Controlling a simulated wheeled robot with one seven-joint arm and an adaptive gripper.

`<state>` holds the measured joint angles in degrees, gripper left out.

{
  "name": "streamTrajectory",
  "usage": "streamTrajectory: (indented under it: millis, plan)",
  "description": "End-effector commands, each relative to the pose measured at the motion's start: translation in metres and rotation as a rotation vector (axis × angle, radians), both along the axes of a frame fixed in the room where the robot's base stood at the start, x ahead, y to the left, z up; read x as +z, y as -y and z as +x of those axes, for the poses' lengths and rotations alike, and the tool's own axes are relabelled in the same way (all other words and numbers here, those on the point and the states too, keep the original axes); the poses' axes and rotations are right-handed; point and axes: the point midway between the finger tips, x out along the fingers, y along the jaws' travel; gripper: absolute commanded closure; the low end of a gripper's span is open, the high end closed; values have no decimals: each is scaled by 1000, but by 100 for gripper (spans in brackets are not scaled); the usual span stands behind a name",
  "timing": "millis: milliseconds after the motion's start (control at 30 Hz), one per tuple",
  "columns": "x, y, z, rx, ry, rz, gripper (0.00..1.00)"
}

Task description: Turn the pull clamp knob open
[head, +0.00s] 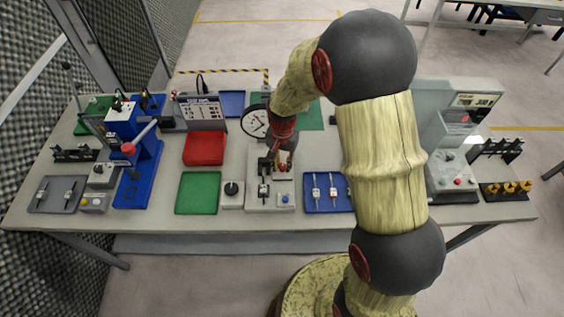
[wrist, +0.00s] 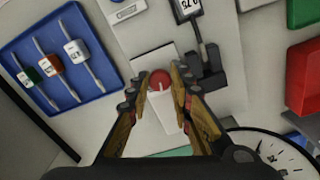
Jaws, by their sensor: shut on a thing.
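The pull clamp knob (wrist: 160,79) is a small red round knob on a pale, narrow body in the middle of the wrist view. In the head view the red knob (head: 284,167) shows on the grey fixture plate (head: 257,203). My gripper (wrist: 161,83) has its two fingertips on either side of the knob and is shut on it. In the head view my gripper (head: 280,158) points down at the fixture, and its fingers partly hide the clamp. The knob's turn angle cannot be told.
A black clamp block with a small display (wrist: 187,8) stands close right of the knob in the wrist view. A dial gauge (head: 254,121) stands behind the fixture. A blue tray (head: 327,205) with tagged pieces and a green tray (head: 197,207) flank it.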

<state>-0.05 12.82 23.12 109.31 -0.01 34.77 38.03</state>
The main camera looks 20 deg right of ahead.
Motion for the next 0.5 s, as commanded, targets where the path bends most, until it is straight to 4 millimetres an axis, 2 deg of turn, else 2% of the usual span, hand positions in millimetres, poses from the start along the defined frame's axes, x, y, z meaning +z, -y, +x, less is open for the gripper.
streamTrajectory:
  millis: [500]
  plan:
    - [2,1,0,490,3,-1,100]
